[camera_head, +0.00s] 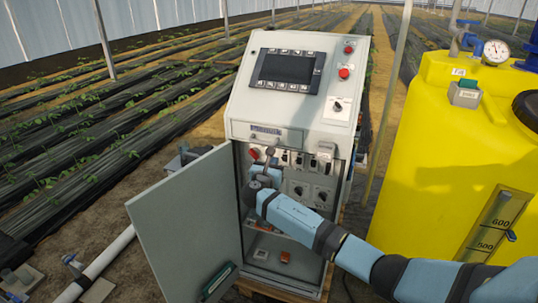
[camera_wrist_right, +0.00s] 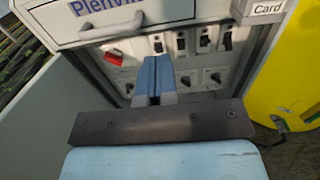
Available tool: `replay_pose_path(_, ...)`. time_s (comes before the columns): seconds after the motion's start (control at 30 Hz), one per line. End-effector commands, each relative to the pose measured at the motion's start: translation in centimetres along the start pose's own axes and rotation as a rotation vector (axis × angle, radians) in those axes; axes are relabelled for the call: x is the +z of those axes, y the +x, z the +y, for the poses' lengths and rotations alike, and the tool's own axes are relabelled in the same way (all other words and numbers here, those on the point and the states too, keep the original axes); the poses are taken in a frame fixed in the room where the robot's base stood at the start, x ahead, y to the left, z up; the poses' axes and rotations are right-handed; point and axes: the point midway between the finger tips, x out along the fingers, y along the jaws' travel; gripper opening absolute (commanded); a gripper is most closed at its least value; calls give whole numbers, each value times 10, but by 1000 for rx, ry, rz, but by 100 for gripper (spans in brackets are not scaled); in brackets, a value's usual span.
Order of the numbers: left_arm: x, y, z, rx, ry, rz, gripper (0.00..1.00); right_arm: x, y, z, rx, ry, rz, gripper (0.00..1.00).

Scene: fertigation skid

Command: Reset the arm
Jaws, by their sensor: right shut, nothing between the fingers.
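My right gripper (camera_head: 269,155) is shut and empty, in front of the open upper part of the grey control cabinet (camera_head: 240,106). Its blue fingers also show pressed together in the right wrist view (camera_wrist_right: 156,62), pointing at the panel of switches (camera_wrist_right: 205,60). I cannot tell whether the fingertips touch the panel. My right arm (camera_head: 330,240) reaches in from the lower right and hides part of the cabinet's inside. A red switch handle (camera_wrist_right: 115,57) sits left of the fingers. My left gripper is not in view.
The cabinet door (camera_head: 185,225) stands open to the left. A handled drawer (camera_wrist_right: 110,25) juts out above the panel. A yellow tank (camera_head: 440,140) stands at the right, and a thin post (camera_head: 388,100) rises between. A white pipe (camera_head: 105,258) lies at lower left.

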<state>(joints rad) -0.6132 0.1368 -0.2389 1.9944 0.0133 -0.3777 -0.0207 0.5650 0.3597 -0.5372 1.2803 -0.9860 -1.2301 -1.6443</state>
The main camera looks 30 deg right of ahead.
Motion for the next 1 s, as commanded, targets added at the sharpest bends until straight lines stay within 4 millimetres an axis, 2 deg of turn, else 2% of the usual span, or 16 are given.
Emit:
replay_pose_path(0.23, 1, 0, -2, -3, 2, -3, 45, -5, -6, -1, 7, 9, 11, 0)
replay_pose_path(0.27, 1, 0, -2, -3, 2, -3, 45, -10, -9, -1, 14, 21, 22, 0)
replay_pose_path(0.37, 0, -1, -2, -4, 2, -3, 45, -41, -30, -2, 63, 108, 102, 0)
replay_pose_path(0.47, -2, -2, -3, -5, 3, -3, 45, -91, -70, -8, 130, 281, 256, 0)
replay_pose_path(0.5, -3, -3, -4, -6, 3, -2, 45, -113, -91, -12, 153, 370, 333, 0)
replay_pose_path(0.57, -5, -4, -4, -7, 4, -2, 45, -144, -124, -20, 173, 517, 459, 0)
replay_pose_path(0.6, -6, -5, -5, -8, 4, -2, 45, -163, -148, -26, 176, 622, 546, 0)
replay_pose_path(0.7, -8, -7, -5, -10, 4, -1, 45, -200, -209, -46, 147, 893, 762, 0)
replay_pose_path(0.83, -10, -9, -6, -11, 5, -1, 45, -229, -286, -77, 31, 1256, 1024, 0)
replay_pose_path(0.9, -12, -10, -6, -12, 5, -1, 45, -235, -325, -97, -67, 1456, 1150, 0)
replay_pose_path(1.0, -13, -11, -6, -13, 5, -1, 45, -234, -372, -125, -237, 1734, 1298, 0)
